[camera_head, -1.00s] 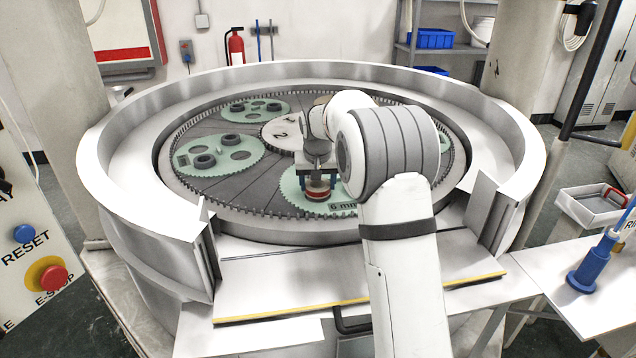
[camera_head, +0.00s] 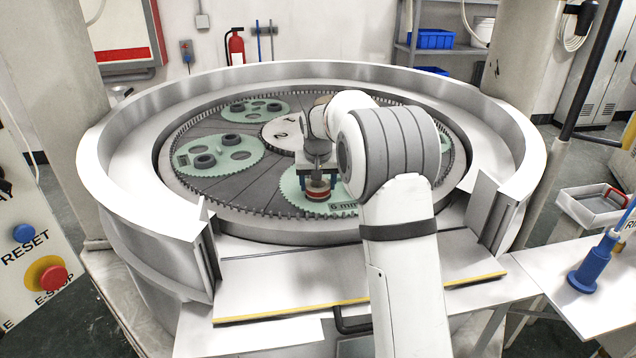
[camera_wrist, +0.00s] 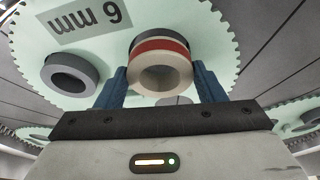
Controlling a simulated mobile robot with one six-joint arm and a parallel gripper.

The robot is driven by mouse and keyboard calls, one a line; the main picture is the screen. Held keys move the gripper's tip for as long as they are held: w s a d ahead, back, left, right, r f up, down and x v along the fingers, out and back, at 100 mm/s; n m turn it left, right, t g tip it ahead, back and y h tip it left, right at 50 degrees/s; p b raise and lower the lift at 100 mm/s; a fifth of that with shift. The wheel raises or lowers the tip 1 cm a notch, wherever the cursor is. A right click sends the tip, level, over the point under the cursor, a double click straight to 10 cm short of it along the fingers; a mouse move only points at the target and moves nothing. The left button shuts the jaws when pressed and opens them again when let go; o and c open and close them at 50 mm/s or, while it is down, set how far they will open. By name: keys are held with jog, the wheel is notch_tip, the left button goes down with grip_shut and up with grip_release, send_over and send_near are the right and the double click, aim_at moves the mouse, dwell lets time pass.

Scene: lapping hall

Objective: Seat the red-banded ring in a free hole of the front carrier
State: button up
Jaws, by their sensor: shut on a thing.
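The red-banded ring (camera_wrist: 160,62) is pale with a red stripe around its side. It also shows in the head view (camera_head: 317,193). My gripper (camera_head: 318,183) is shut on it, with one blue finger on each side in the wrist view (camera_wrist: 162,80). The ring is over the front carrier (camera_head: 292,197), a pale green toothed disc with a "6 mm" label (camera_wrist: 88,23). The surface right under the ring is hidden, and I cannot tell whether it touches the carrier. A dark grey ring (camera_wrist: 70,74) sits in the carrier to the left in the wrist view.
Other green carriers, one at the left (camera_head: 240,165) and one at the back (camera_head: 236,108), hold dark rings. A high grey rim (camera_head: 115,165) surrounds the machine. A tray (camera_head: 590,205) and a blue-based stand (camera_head: 583,280) are on the right.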

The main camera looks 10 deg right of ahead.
aim_at(318, 190)
jog(key=shift+f+b, duration=0.6)
jog(key=shift+f, duration=0.3)
jog(key=o, duration=1.3)
jog(key=shift+s, duration=0.1)
jog(key=shift+f, duration=0.1)
jog(key=b+v, duration=0.1)
jog(key=v, duration=0.7)
jog(key=shift+b, duration=0.3)
